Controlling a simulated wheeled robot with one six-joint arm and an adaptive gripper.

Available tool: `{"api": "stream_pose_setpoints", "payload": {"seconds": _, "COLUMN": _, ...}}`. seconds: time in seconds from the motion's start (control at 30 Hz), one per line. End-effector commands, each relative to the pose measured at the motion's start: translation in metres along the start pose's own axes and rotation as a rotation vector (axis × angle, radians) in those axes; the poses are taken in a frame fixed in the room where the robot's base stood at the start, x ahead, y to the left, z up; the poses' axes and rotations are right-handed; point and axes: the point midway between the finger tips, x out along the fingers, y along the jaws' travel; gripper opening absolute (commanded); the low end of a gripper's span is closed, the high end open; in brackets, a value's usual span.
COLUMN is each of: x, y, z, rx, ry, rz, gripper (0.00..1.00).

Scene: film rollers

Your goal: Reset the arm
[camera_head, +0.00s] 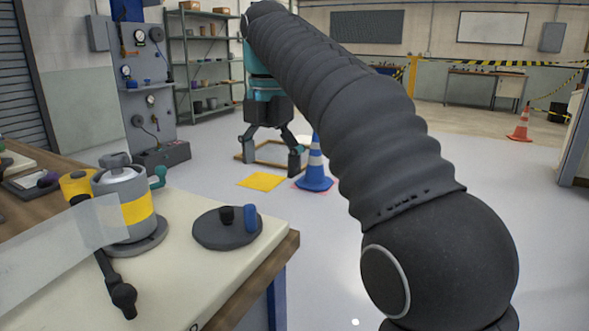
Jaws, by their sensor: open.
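My arm reaches from the lower right up to the top middle of the head view. Its end hangs down there with a teal wrist part, and my gripper (271,156) points downward below it. Its two dark fingers are spread apart, with nothing seen between them. It appears beyond the worktable (185,275), to the right of the items on it. A grey roller unit with a yellow band (137,211) stands upright on the table at the left. A strip of translucent film (60,245) extends from it to the left.
A dark round base with a black knob and a blue peg (223,232) sits near the table's right corner. A blue-and-white cone (315,168) and a yellow floor patch (261,182) lie beyond. An orange cone (521,124) stands far right. Floor between is open.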

Motion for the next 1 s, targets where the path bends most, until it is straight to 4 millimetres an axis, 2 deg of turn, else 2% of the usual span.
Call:
{"api": "stream_pose_setpoints", "payload": {"seconds": 0.17, "x": 0.003, "y": -0.051, "z": 0.011, "rx": 0.363, "ry": -0.03, "rz": 0.06, "gripper": 0.94}}
{"api": "stream_pose_setpoints", "payload": {"seconds": 0.47, "x": 0.038, "y": -0.144, "z": 0.011, "rx": 1.051, "ry": -0.05, "rz": 0.195, "gripper": 0.94}}
{"api": "stream_pose_setpoints", "payload": {"seconds": 0.77, "x": 0.102, "y": -0.233, "z": -0.013, "rx": 1.729, "ry": -0.013, "rz": 0.362, "gripper": 0.94}}
{"api": "stream_pose_setpoints", "payload": {"seconds": 1.0, "x": 0.171, "y": -0.293, "z": -0.043, "rx": 2.233, "ry": 0.066, "rz": 0.511, "gripper": 0.94}}
